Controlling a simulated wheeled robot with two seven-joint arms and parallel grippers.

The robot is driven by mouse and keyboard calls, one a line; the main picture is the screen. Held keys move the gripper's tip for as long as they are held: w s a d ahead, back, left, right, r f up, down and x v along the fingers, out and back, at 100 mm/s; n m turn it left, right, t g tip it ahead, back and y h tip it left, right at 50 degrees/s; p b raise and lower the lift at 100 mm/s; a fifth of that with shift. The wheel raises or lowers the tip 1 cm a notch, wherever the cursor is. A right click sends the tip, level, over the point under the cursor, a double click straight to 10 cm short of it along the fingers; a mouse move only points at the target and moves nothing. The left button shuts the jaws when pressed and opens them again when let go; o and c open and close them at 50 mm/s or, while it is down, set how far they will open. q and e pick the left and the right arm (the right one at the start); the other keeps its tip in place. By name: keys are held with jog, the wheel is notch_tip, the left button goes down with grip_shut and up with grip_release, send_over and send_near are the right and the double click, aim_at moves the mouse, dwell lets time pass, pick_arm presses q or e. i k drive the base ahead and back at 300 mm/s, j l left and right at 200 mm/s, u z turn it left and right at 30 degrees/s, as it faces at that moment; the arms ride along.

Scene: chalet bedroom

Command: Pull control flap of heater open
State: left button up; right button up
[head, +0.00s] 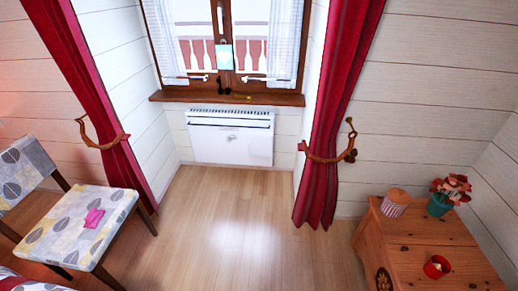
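The white heater (231,146) is a flat panel on the wall under the window sill, straight ahead across the floor. A slotted dark grille (229,113) runs along its top. A small mark shows near the middle of its front, too small to make out. I cannot tell where the control flap is or whether it is open or shut. Neither of my grippers nor arms shows in the head view.
Bare wood floor (230,215) leads to the heater. A chair (70,235) with a pink item (93,217) stands at left, and a wooden cabinet (405,250) with a flowerpot (440,204) at right. Red curtains (335,110) flank the alcove below the wooden sill (180,97).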

aim_at(258, 144)
jog(key=i+j+z, duration=0.15)
jog(key=i+j, duration=0.3)
jog(key=i, duration=0.35)
jog(key=i+j+z, duration=0.15)
jog(key=i+j, duration=0.35)
jog(key=i, duration=0.25)
jog(key=i+j+z, duration=0.2)
jog(key=i+j, duration=0.4)
jog(key=i, duration=0.15)
